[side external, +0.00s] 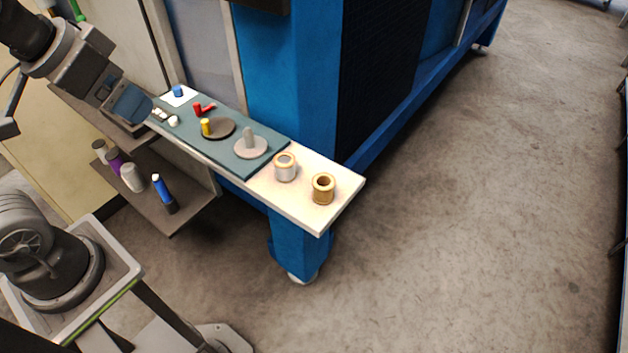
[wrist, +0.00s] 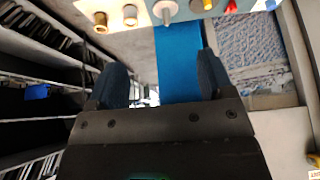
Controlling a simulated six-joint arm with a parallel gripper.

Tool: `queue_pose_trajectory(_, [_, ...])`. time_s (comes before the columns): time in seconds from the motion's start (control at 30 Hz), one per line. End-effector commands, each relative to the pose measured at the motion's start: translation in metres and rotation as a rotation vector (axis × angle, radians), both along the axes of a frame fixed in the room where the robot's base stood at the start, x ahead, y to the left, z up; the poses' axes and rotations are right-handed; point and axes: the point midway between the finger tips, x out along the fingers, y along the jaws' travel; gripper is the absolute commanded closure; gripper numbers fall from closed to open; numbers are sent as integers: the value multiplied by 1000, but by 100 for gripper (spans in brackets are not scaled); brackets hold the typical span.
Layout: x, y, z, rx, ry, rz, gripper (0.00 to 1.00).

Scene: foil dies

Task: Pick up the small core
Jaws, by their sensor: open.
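Two ring-shaped cores stand upright on the pale right end of the shelf in the side view. One is silvery-white with a gold rim (side external: 285,167); the other is gold-brown with a dark hole (side external: 323,188). I cannot tell which is the small core. Both show at the top of the wrist view, the gold one (wrist: 100,22) left of the silvery one (wrist: 130,15). My gripper (wrist: 160,68) is open and empty, its two dark blue fingers apart. In the side view my gripper (side external: 132,104) hangs near the shelf's left end, well away from both cores.
A green-grey mat (side external: 228,160) bears a pale disc with a post (side external: 249,145), a dark disc (side external: 222,130), and yellow (side external: 206,127), red (side external: 199,109) and small white pieces (side external: 173,121). A blue piece (side external: 179,91) sits behind. A blue cabinet (side external: 285,80) stands behind the shelf.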

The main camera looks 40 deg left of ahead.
Motion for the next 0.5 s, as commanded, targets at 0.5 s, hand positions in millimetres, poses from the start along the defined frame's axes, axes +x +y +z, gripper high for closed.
queue_pose_trajectory(0.5, [80,-42,16,284,102,331,25])
